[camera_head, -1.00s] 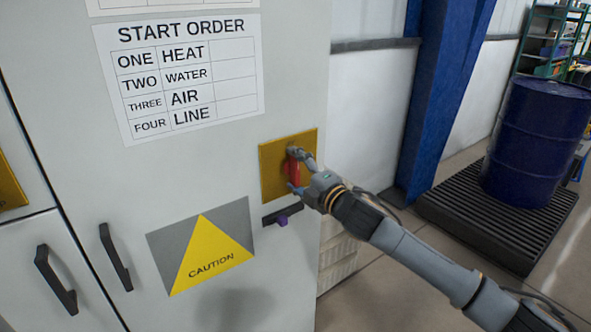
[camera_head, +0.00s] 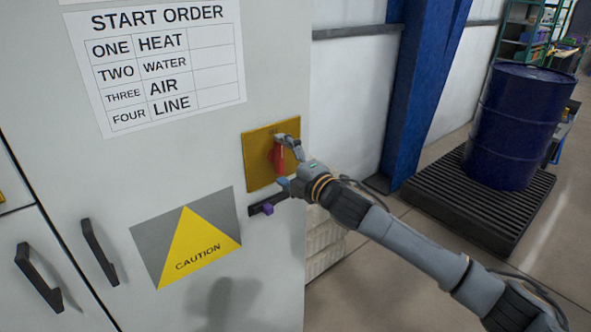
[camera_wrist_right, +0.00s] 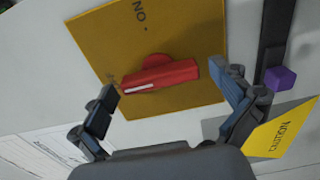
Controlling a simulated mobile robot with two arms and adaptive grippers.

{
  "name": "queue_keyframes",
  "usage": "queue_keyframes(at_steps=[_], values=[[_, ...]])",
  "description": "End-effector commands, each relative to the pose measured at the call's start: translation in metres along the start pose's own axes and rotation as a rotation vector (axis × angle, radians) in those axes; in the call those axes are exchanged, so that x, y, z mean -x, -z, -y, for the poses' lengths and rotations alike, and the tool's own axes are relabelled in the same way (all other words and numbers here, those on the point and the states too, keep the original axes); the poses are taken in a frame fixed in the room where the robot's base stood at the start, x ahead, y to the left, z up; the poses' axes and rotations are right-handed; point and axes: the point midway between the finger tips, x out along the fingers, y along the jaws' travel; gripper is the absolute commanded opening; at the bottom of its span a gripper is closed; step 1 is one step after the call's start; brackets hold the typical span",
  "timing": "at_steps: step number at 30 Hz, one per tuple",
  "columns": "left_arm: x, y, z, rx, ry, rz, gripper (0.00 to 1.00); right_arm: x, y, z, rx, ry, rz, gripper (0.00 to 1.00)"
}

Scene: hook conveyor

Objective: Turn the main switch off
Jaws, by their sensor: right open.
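The main switch is a red handle (camera_head: 277,158) on a yellow square plate (camera_head: 252,172) on the grey cabinet front. In the right wrist view the red handle (camera_wrist_right: 165,76) carries a white line along it and points across the picture. The plate (camera_wrist_right: 203,35) has "ON" printed near one edge; a second mark is partly hidden by a finger. My right gripper (camera_head: 285,160) is open at the handle. In the wrist view its fingertips (camera_wrist_right: 164,80) lie beyond the handle's two ends; I cannot tell whether they touch it. My left gripper is not in view.
Below the plate is a black bar with a purple knob (camera_head: 267,210). A start order sheet (camera_head: 160,60) and a caution sign (camera_head: 187,238) are on the cabinet. Black door handles (camera_head: 98,252) are at left. A blue post (camera_head: 425,90) and blue drum (camera_head: 515,125) stand at right.

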Motion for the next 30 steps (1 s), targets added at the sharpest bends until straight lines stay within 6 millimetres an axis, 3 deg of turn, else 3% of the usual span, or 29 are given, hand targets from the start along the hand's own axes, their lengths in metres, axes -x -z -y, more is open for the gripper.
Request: queue_keyframes(at_steps=[15,21,30], values=[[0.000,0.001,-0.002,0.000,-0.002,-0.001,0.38,0.097,-0.001,0.001,0.002,0.002,0.003,1.00],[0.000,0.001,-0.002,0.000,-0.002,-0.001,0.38,0.111,0.000,0.001,0.001,0.001,0.001,1.00],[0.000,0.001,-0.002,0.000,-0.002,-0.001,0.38,0.111,-0.001,0.001,0.000,0.002,0.002,1.00]])
